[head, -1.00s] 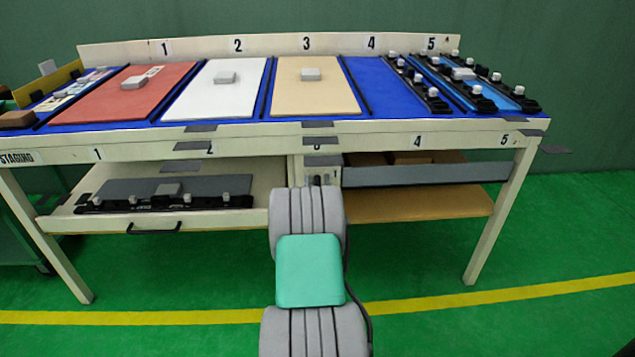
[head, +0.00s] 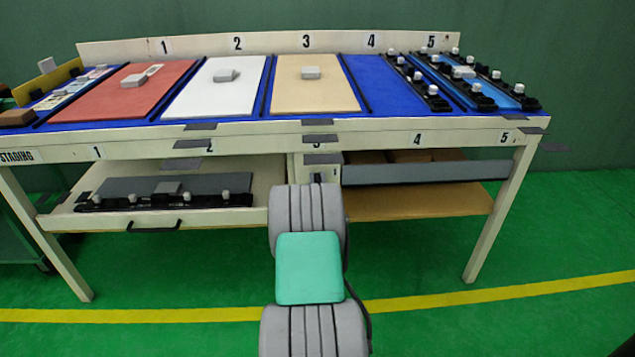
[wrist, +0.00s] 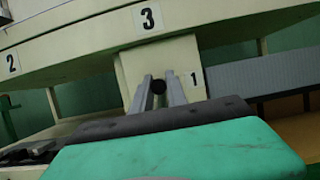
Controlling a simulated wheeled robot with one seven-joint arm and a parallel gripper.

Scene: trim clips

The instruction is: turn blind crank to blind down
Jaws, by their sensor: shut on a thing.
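The blind crank's dark round knob (wrist: 158,87) shows in the wrist view in front of the pale post under the number 3. My gripper (wrist: 160,80) has its two grey fingers on either side of the knob and is shut on it. The rest of the crank is hidden. In the head view my arm covers most of the gripper and crank. The grey blind (head: 425,171) hangs across the top of the right-hand opening under the table, with open space below it. It also shows at the right in the wrist view (wrist: 255,80).
An open drawer (head: 240,218) with a grey panel and clips juts out left of the post. A brown lower shelf (head: 415,202) lies below the blind. The table top (head: 385,95) carries coloured panels and clips. The green floor in front is clear.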

